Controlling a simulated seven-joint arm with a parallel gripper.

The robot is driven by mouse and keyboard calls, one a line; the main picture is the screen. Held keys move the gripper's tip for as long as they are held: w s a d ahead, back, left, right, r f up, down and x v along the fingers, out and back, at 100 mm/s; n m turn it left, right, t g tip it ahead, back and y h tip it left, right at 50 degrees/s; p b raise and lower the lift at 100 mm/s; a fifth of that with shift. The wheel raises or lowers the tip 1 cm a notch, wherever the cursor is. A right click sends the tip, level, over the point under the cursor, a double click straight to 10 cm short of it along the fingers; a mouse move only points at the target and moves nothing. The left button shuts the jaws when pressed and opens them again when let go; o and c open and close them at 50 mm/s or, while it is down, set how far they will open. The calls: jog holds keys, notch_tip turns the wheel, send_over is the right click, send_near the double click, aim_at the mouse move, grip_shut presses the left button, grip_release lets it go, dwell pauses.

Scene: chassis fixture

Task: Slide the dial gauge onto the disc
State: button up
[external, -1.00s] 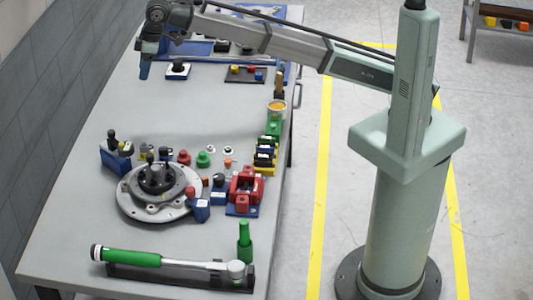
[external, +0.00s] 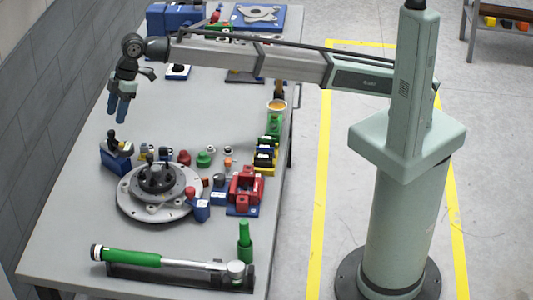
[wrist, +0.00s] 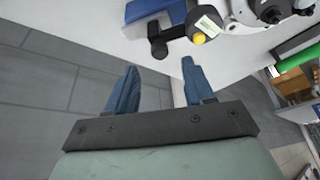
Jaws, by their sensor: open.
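The disc (external: 135,205) is a round grey plate with a black hub (external: 156,178), lying flat on the table. Part of it shows at the top right of the wrist view (wrist: 240,22). A blue block with black knobs (external: 115,158) stands at the disc's upper left; it may be the dial gauge, but I cannot tell for sure. In the wrist view this block (wrist: 148,8) is at the top, beyond my fingertips. My gripper (external: 117,117) is open and empty, fingers pointing down, above the table and apart from the block.
A green-handled tool (external: 135,257) lies in a black holder at the near edge. Red, blue and green parts (external: 245,188) crowd the disc's right. A wall (external: 40,120) runs along the left. The table (external: 190,105) is mostly clear behind the disc.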

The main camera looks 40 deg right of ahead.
aim_at(112, 131)
jog(key=shift+x, duration=2.7)
jog(key=shift+c, duration=0.3)
grip_shut()
